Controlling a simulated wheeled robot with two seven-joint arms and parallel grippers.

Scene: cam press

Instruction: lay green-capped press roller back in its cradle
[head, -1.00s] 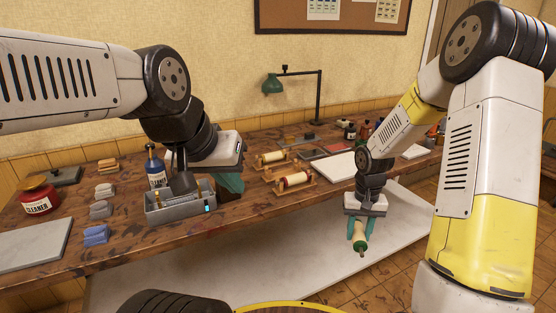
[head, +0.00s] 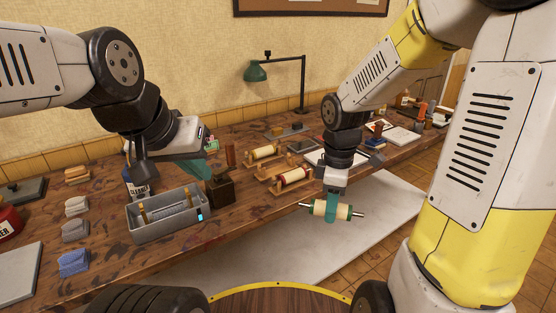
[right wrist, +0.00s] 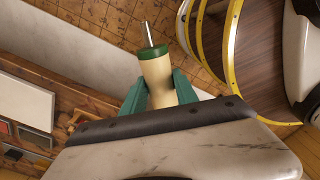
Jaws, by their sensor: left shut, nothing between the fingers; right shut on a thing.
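The press roller (head: 343,211) has a cream body, green caps and metal shaft ends. My right gripper (head: 331,209) is shut around its middle and holds it roughly level in the air, in front of the bench edge. The right wrist view shows the roller's cream body (right wrist: 156,76) and one green cap between the teal fingers. Two wooden cradles stand on the bench to the left: the front one (head: 277,190) bears a red-capped roller (head: 292,175), the back one another roller (head: 264,152). My left gripper (head: 208,172) is shut and empty.
A grey open bath (head: 135,226) stands below my left gripper, with a dark brown block (head: 220,190) beside it. A green lamp (head: 256,71) stands behind the cradles. Grey and blue pads lie at left. Bench between block and front cradle looks clear.

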